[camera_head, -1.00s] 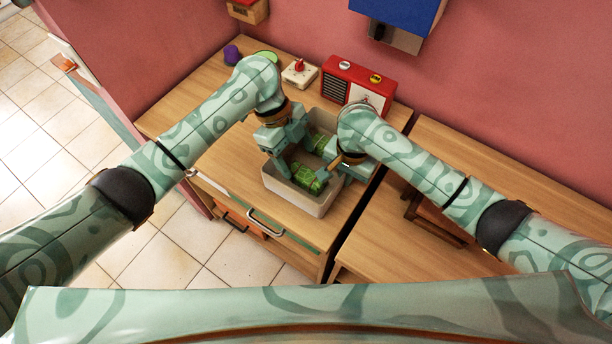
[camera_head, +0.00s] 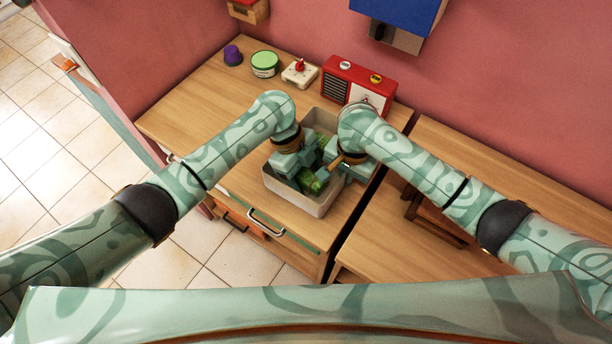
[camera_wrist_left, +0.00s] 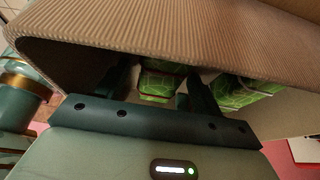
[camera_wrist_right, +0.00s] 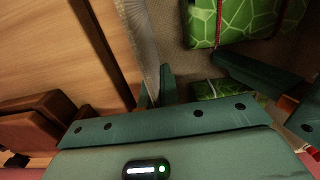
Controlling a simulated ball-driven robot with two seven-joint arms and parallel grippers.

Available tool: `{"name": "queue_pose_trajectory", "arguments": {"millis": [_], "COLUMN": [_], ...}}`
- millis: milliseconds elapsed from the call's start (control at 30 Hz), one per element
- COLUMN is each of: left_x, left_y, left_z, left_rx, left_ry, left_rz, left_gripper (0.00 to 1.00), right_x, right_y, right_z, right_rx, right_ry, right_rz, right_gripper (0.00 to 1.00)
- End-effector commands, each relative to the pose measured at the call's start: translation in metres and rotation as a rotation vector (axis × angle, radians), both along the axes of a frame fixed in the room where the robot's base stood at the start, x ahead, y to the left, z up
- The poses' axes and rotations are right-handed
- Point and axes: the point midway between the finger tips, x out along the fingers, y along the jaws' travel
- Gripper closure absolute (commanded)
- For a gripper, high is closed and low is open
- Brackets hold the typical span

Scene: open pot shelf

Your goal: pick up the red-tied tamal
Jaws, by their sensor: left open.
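A grey bin (camera_head: 300,202) on the counter holds green leaf-patterned tamales. One tamal (camera_head: 315,182) shows near the bin's front, partly covered by my grippers. My left gripper (camera_head: 306,176) is open, reaching down into the bin. In the left wrist view, a tamal with a red tie (camera_wrist_left: 160,86) lies between its fingers, and another tamal (camera_wrist_left: 245,92) lies to the right. My right gripper (camera_head: 335,168) is at the bin's right side. In the right wrist view its fingers (camera_wrist_right: 195,80) look apart; a tamal with a reddish tie (camera_wrist_right: 245,20) lies beyond them, and another (camera_wrist_right: 215,90) is partly hidden.
A red radio (camera_head: 355,85), a white timer with a red knob (camera_head: 299,72), a green-lidded tub (camera_head: 264,64) and a purple cup (camera_head: 232,55) stand behind the bin. The counter left of the bin is clear. Both arms are close together over the bin.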

Motion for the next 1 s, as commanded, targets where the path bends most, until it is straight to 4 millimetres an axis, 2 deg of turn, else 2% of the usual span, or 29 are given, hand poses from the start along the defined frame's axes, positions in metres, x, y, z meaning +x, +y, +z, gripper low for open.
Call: {"name": "queue_pose_trajectory", "arguments": {"millis": [167, 367, 700, 767, 1000], "left_x": [0.000, 0.000, 0.000, 0.001, 0.002], "left_y": [0.000, 0.000, 0.000, -0.001, 0.000], "left_z": [-0.002, -0.002, 0.003, 0.011, 0.065], "left_rx": [0.000, 0.000, -0.001, -0.003, 0.000], "left_ry": [0.000, 0.000, -0.001, -0.002, -0.006], "left_rz": [0.000, 0.000, 0.000, -0.001, -0.001], "left_gripper": [0.33, 0.84, 0.84, 0.84, 0.84], "right_x": [0.000, 0.001, 0.001, 0.001, 0.001], "right_y": [0.000, 0.000, 0.000, 0.000, 0.000], "right_z": [0.001, 0.001, 0.001, 0.001, 0.001], "right_rx": [0.002, 0.002, 0.002, 0.002, 0.002], "right_ry": [-0.001, -0.001, -0.001, -0.001, -0.001], "right_rz": [0.000, 0.000, 0.000, 0.000, 0.000], "right_gripper": [1.00, 1.00, 1.00, 1.00, 1.00]}}
